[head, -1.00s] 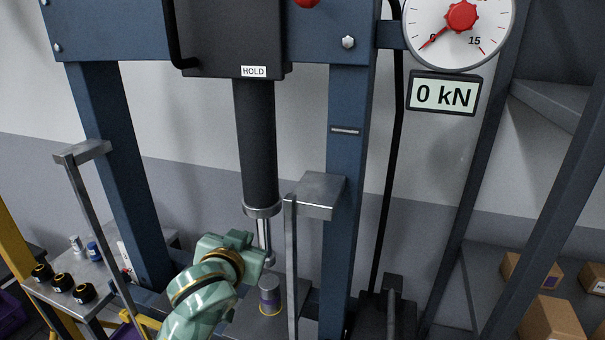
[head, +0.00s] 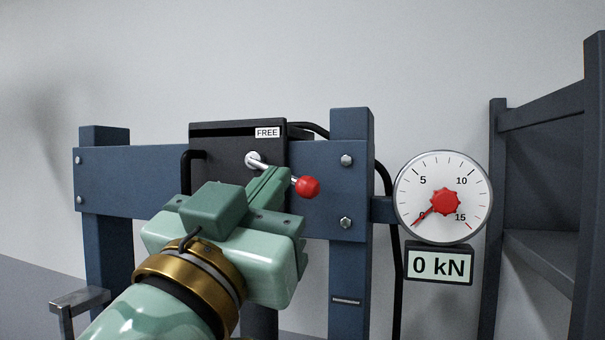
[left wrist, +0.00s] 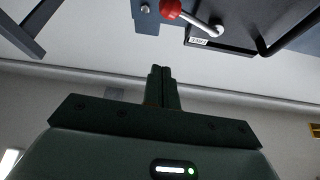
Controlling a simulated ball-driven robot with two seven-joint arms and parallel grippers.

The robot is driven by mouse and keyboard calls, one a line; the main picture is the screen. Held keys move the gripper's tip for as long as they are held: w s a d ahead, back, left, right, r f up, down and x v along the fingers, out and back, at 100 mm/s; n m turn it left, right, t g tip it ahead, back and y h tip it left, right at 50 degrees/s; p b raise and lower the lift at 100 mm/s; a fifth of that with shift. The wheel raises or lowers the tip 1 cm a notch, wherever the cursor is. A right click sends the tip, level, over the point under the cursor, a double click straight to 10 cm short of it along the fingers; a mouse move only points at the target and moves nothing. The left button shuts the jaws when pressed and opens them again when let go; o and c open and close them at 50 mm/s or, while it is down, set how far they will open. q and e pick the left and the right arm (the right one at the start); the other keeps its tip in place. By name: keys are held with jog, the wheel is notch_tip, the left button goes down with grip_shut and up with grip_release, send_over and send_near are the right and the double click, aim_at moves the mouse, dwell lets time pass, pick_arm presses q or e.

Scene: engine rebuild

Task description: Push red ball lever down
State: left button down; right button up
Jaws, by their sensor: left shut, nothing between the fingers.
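The red ball (head: 308,187) is on the end of a metal lever (head: 255,161) on the black box. The lever slopes down to the right from its pivot. Part of its rod is hidden behind my left gripper (head: 274,182). The gripper is shut and empty, just left of the ball in the head view; I cannot tell whether it touches the lever. In the left wrist view, the red ball (left wrist: 170,9) and rod are at the top, apart from the shut fingertips (left wrist: 160,70). My right gripper is not in view.
The black box (head: 225,142), with a FREE label (head: 267,132), is mounted on the blue press frame (head: 350,270). The gauge (head: 443,197) and the display (head: 439,265) reading 0 kN are to the right. A dark shelf frame (head: 497,220) stands at the far right.

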pick_arm(q)
jog(key=shift+r, duration=0.1)
jog(key=p+x, duration=0.3)
jog(key=x, duration=0.7)
jog(key=shift+w+a+f+p, duration=0.1)
jog(key=shift+w+f+p, duration=0.05)
jog(key=shift+f, duration=0.9)
jog(key=shift+w+a+f+p, duration=0.1)
jog(key=shift+w+f+p, duration=0.05)
jog(key=shift+f, duration=0.9)
jog(key=shift+d, duration=0.1)
